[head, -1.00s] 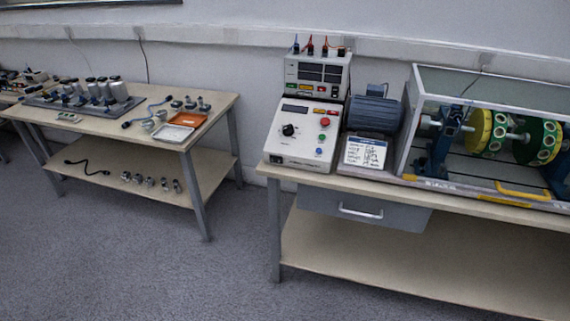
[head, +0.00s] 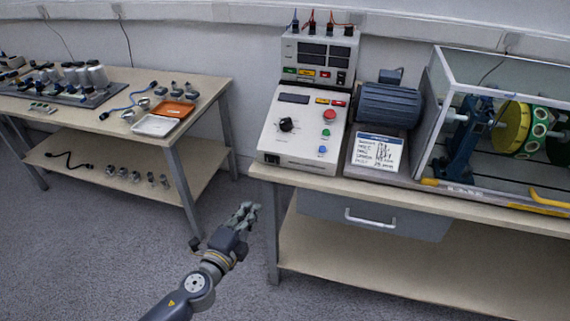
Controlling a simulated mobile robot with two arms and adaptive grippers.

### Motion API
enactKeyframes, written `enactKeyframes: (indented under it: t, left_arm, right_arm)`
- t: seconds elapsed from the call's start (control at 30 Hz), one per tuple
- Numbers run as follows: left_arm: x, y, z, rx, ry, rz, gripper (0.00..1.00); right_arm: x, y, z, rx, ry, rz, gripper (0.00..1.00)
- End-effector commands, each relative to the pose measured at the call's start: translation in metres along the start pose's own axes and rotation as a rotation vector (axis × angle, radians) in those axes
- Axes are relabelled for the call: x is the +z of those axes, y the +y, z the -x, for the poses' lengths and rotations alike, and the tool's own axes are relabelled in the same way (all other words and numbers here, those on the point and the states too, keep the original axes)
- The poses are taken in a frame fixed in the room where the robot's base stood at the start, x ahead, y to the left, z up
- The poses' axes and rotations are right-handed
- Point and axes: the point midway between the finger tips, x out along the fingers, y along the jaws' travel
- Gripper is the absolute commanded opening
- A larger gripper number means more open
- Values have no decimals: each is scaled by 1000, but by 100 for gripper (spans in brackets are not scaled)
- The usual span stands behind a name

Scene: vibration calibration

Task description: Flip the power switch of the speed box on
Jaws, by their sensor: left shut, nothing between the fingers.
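The speed box (head: 303,128) is a white sloped console at the left end of the right-hand table. Its face carries a dark display, a black knob (head: 286,125), a red button (head: 329,115) and small green and blue controls. My left gripper (head: 246,211) is shut and empty. My right gripper does not show.
A meter box (head: 319,57) with cables on top stands behind the speed box. A motor (head: 389,104), a paper card (head: 376,153) and a glass-cased rotor rig are to its right. The drawer handle (head: 369,218) sticks out below. Open floor lies between the tables.

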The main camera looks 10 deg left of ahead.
Motion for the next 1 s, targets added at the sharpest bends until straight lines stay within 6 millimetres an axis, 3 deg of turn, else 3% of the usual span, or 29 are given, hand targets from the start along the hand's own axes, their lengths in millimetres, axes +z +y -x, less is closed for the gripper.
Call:
enactKeyframes:
  t: [0.1, 0.2, 0.63, 1.0]
  left_arm:
    - [-8, -20, 0, -45, 21, -37, 0]
    - [-10, -27, 1, -59, 27, -47, 0]
    - [-10, -28, -5, -59, 25, -47, 0]
    - [-11, -32, -58, -60, 25, -47, 0]
  right_arm:
    - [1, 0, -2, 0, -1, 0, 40]
    - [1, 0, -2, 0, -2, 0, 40]
    - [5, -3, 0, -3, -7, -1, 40]
    - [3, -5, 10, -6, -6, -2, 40]
